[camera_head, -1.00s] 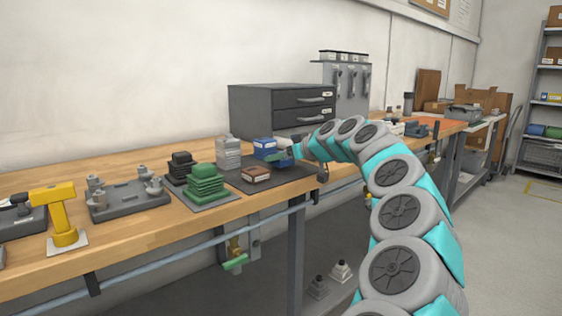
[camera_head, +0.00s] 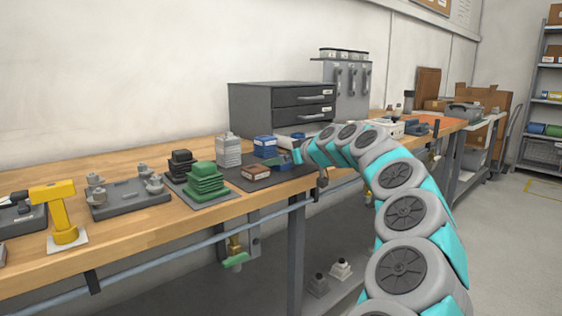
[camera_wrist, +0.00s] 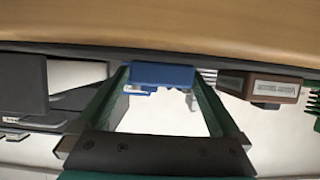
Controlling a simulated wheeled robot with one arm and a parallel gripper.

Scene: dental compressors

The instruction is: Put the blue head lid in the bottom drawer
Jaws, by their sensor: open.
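The blue head lid (camera_wrist: 162,74) is in the wrist view between the tips of my open gripper (camera_wrist: 161,82); whether the fingers touch it I cannot tell. In the head view, blue pieces (camera_head: 265,146) sit on the dark mat, just left of my gripper (camera_head: 282,160), which partly covers that area. The dark grey drawer cabinet (camera_head: 262,108) stands behind on the bench, with two shut drawer fronts showing. Below them a pale, low shape (camera_head: 297,139) looks like the bottom drawer pulled out, partly hidden by my arm.
A brown labelled block (camera_head: 256,173) sits close to the blue pieces; it also shows in the wrist view (camera_wrist: 262,87). A green stack (camera_head: 205,182), a grey stack (camera_head: 229,151) and a black stack (camera_head: 181,165) stand to the left. A yellow tool (camera_head: 61,212) is farther left.

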